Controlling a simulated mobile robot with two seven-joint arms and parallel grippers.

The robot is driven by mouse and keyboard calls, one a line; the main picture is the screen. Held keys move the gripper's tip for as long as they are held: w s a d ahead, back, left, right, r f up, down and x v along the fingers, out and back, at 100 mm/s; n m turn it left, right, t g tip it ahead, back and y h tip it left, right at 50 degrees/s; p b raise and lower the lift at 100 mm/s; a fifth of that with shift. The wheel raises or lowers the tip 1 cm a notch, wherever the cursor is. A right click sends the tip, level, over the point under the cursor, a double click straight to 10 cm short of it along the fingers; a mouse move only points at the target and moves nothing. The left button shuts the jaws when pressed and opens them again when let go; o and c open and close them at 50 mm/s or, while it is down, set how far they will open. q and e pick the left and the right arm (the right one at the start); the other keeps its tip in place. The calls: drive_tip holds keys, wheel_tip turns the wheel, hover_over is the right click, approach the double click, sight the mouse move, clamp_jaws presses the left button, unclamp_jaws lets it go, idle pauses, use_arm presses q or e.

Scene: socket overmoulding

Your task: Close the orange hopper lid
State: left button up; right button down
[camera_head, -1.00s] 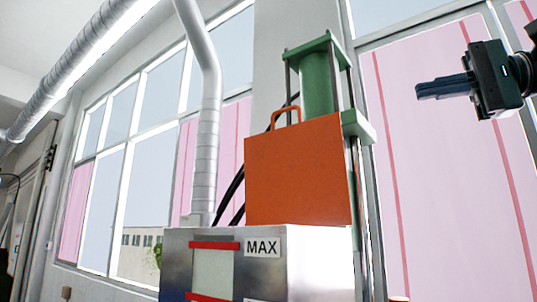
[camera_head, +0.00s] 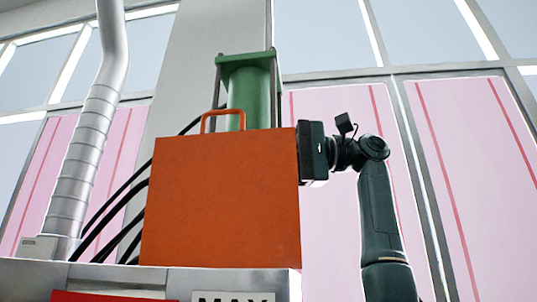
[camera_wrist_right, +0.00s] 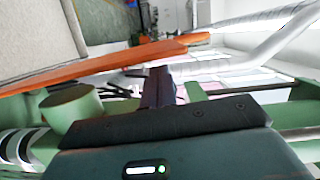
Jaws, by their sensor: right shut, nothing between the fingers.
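The orange hopper lid (camera_head: 222,200) stands upright, open, on the metal hopper (camera_head: 95,274), with its orange handle (camera_head: 222,112) at the top edge. My right gripper (camera_head: 312,153) is at the lid's upper right edge in the head view, and its fingers are hidden behind the lid. In the right wrist view the shut, empty fingers (camera_wrist_right: 160,80) point at the lid (camera_wrist_right: 85,66), which shows as a thin orange strip close to the fingertips. I cannot tell whether they touch it. My left gripper is not in view.
A green cylinder (camera_head: 245,90) on a frame stands behind the lid, and green parts (camera_wrist_right: 70,105) lie close around my right gripper in the wrist view. Black hoses (camera_head: 118,208) and a silver duct (camera_head: 85,160) are at the left. The space in front of the lid looks clear.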

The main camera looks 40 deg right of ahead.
sight(228, 151)
drive_tip(key=x, duration=0.6)
drive_tip(key=shift+w, duration=0.2)
drive_tip(key=shift+a, duration=0.1)
drive_tip(key=shift+a, duration=0.1)
